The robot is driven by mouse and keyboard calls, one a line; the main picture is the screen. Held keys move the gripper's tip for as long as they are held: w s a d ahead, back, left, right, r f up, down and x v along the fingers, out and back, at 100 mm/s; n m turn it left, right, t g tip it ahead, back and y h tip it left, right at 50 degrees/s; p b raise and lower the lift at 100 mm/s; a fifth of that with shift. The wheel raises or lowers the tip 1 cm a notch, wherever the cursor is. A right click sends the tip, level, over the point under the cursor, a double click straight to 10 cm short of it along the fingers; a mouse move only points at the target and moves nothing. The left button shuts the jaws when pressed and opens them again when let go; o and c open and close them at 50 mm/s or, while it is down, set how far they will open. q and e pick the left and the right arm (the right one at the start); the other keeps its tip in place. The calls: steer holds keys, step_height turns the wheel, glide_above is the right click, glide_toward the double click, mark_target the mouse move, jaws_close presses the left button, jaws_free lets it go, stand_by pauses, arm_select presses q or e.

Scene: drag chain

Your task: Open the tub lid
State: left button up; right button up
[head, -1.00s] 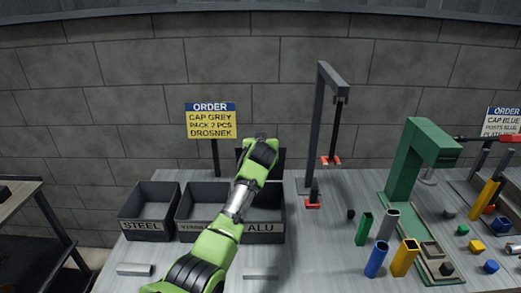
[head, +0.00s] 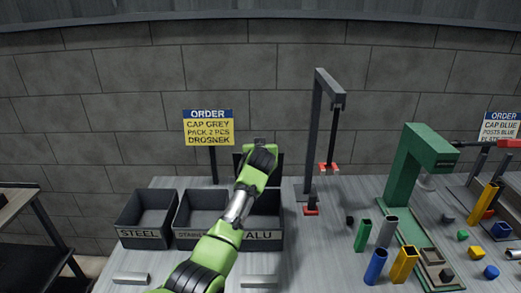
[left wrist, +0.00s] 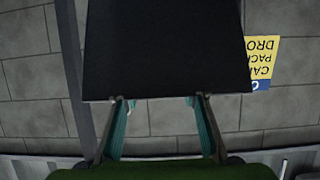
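The tub marked ALU (head: 279,226) is a dark open-topped bin, the rightmost of three on the bench. A dark flat panel that looks like its lid (head: 279,172) stands upright at its back, mostly hidden by my left arm. In the left wrist view the black panel (left wrist: 165,45) fills the upper middle, its edge at the fingertips. My left gripper (left wrist: 162,106) has its two teal fingers spread apart with nothing visibly clamped. Whether the fingertips touch the panel is unclear. In the head view the fingers are hidden behind my wrist. My right gripper is not in view.
The STEEL bin (head: 147,218) and a middle bin (head: 195,212) stand to the left. An order sign (head: 208,127) rises behind them. A grey gantry (head: 316,135) and a green press (head: 402,165) stand right, with coloured tubes in front. Metal bars lie at the front.

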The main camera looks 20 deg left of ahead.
arm_select(q)
steer(key=shift+s+f, duration=0.5)
steer(key=shift+s, duration=0.3)
steer(key=r+v, duration=0.1)
steer(key=v, duration=1)
steer(key=shift+w, duration=0.3)
steer(key=shift+d+r, duration=0.15)
steer(key=shift+d, duration=0.05)
